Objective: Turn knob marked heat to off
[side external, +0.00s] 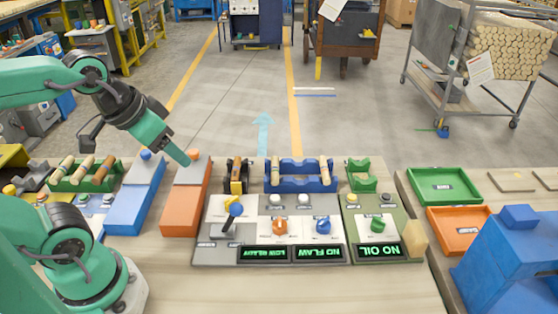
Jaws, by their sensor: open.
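The small labels are too small to read, so I cannot tell which knob is marked heat or where each one points. My gripper (185,160) is open, with its fingers barely distinguishable. It is up and to the left of the knobs, near the far end of an orange box, touching no knob.
A lever with a blue ball (235,209) stands left of the orange knob. Lit displays (320,253) run along the panel's near edge. A blue rack (300,184) stands behind it. The orange box (186,203) and a blue box (135,201) lie left. Bare bench is in front.

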